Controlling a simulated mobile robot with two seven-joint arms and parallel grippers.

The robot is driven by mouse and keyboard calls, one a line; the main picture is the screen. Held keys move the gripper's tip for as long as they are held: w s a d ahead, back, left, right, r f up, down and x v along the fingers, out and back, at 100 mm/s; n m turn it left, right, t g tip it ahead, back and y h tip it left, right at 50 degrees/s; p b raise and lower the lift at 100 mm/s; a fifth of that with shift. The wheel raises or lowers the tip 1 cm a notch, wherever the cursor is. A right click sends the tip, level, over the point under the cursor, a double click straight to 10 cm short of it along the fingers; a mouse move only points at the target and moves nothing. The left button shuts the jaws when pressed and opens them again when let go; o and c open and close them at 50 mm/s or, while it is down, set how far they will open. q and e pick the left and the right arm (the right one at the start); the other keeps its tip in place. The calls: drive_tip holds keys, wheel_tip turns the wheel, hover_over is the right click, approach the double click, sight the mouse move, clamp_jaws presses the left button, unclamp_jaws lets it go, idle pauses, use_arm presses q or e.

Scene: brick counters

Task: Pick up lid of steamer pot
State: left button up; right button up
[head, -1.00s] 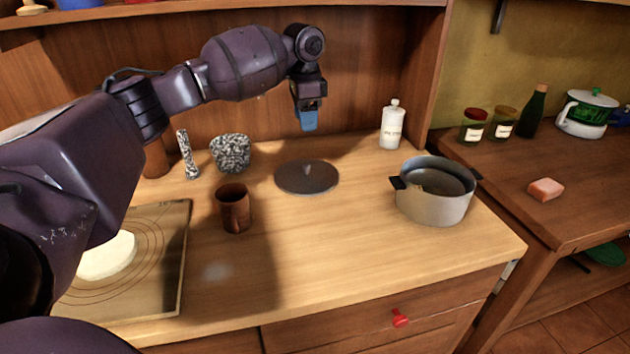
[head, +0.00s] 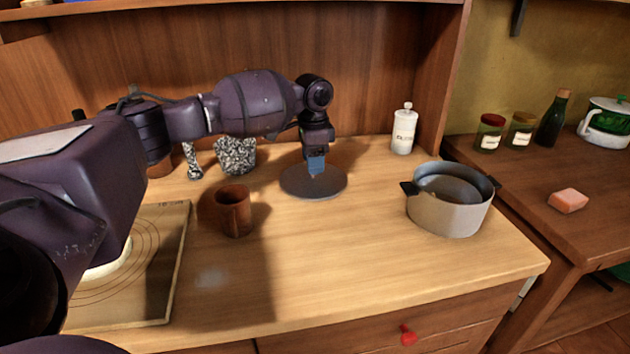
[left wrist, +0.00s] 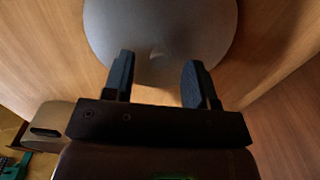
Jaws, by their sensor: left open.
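The round dark grey lid (head: 296,184) lies flat on the wooden counter, left of the pot. The grey steamer pot (head: 450,210) stands uncovered at the counter's right end, with dark side handles. My left gripper (head: 316,171) points down just above the middle of the lid, hiding the knob in the head view. Nothing is held. My right gripper is not in view.
A brown cup (head: 233,212) stands left of the lid. A speckled mortar (head: 236,155) is behind it, near the back wall. A white bottle (head: 403,130) stands at the back right. A board (head: 160,290) lies front left. The counter's front middle is clear.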

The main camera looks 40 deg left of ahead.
use_arm(q)
wheel_tip(320, 180, down, 3)
drive_tip(key=shift+r, duration=0.3)
clamp_jaws()
